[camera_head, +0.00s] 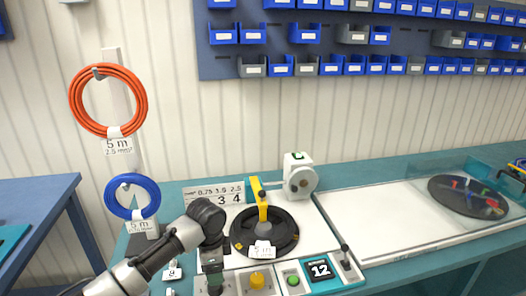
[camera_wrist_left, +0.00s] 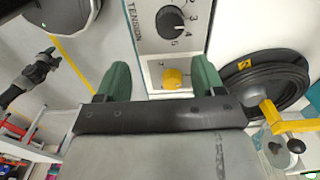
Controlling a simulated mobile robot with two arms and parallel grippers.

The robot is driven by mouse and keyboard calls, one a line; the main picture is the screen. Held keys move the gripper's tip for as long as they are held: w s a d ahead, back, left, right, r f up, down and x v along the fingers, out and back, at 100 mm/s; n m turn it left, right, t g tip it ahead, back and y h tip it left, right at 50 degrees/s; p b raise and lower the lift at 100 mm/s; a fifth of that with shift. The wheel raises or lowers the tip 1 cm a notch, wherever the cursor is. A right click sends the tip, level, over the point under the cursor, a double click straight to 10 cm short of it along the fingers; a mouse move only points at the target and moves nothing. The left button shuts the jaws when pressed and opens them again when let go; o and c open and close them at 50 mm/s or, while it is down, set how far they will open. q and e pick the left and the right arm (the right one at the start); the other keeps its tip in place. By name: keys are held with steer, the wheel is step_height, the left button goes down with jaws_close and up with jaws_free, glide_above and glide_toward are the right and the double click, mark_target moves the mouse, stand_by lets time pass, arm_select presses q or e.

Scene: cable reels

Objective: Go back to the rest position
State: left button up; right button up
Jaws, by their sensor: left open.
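My left gripper (camera_head: 212,282) hangs at the front of the teal bench, its arm coming in from the lower left. In the left wrist view its green fingers (camera_wrist_left: 160,80) are apart and empty. A yellow knob (camera_wrist_left: 177,78) on the tension panel (camera_wrist_left: 165,30) shows between and beyond them; whether they touch it cannot be told. In the head view the yellow knob (camera_head: 257,281) is right of the gripper. My right gripper is not seen in the head view.
A black reel (camera_head: 280,240) with a yellow arm (camera_head: 259,200) stands just right of my left arm. Orange (camera_head: 75,112) and blue (camera_head: 111,208) cable coils hang at left. A "12" display (camera_head: 320,270) and a green button (camera_head: 293,281) are at the front. A dark disc (camera_head: 440,190) lies at right.

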arm_select(q)
steer(key=s+d+f+n+h, duration=0.1)
steer(key=s+d+f, duration=0.15)
steer(key=s, duration=0.25)
steer(key=s+d+f+n+t+h, duration=0.1)
steer(key=s+d+f, duration=0.15)
steer(key=s, duration=0.25)
steer(key=s+d+f+n+h, duration=0.1)
steer(key=s+f, duration=0.2)
steer(key=s, duration=0.3)
steer(key=s+a+r+n+t+y, duration=0.1)
steer(key=s+a+n+y, duration=0.1)
steer(key=s+a+n, duration=0.5)
steer(key=s+a+r+n+t+y, duration=0.1)
steer(key=s+a+n+t, duration=0.2)
steer(key=s, duration=0.7)
step_height(320, 180, down, 26)
steer(key=s+g, duration=0.1)
steer(key=g, duration=0.2)
steer(key=s+a+f, duration=0.1)
steer(key=s+f, duration=0.7)
steer(key=s+a+f+g, duration=0.1)
steer(key=s+a+f, duration=0.1)
steer(key=s+f, duration=0.6)
steer(key=shift+a+m, duration=0.3)
